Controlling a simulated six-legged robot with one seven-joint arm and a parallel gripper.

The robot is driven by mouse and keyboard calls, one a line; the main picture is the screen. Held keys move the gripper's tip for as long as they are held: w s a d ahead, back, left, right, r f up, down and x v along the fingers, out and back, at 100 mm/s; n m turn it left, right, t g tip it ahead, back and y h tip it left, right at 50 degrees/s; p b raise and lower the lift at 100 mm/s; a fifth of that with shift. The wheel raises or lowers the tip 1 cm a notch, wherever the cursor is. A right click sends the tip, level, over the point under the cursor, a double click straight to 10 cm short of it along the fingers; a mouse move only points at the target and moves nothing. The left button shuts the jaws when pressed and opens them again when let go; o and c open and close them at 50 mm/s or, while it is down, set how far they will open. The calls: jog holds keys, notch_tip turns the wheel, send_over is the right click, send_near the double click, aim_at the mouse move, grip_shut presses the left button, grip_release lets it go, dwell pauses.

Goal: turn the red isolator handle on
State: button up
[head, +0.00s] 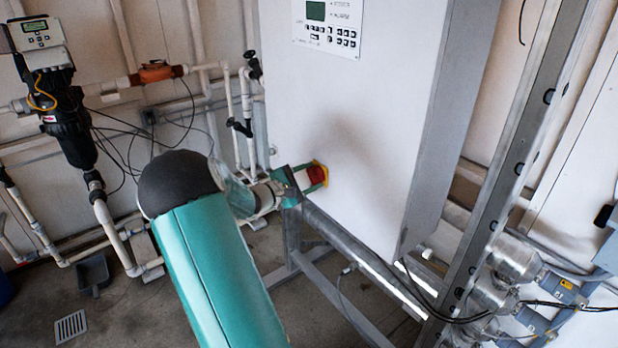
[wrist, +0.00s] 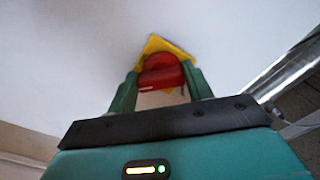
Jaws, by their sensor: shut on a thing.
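The red isolator handle (wrist: 161,73) sits on a yellow plate (wrist: 157,43) on the white cabinet face. In the wrist view my gripper (wrist: 160,84) has one green finger on each side of the handle and is shut on it. The yellow plate looks turned like a diamond in this tilted view. In the head view the handle (head: 316,174) shows low on the cabinet, with my gripper (head: 312,177) at it. The fingers partly cover the handle there, and I cannot read any on or off marking.
The white cabinet (head: 345,110) carries a control panel (head: 327,27) at its top. A metal pipe (head: 350,262) runs below the handle. White pipes (head: 245,120) stand to its left, and a steel post (head: 505,170) stands to its right.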

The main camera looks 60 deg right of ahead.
jog(key=shift+m, duration=1.2)
jog(key=o, duration=1)
jog(key=shift+c, duration=0.2)
jog(key=shift+a, duration=0.15)
jog(key=v, duration=1.3)
jog(key=shift+a, duration=0.25)
jog(key=shift+w, duration=0.1)
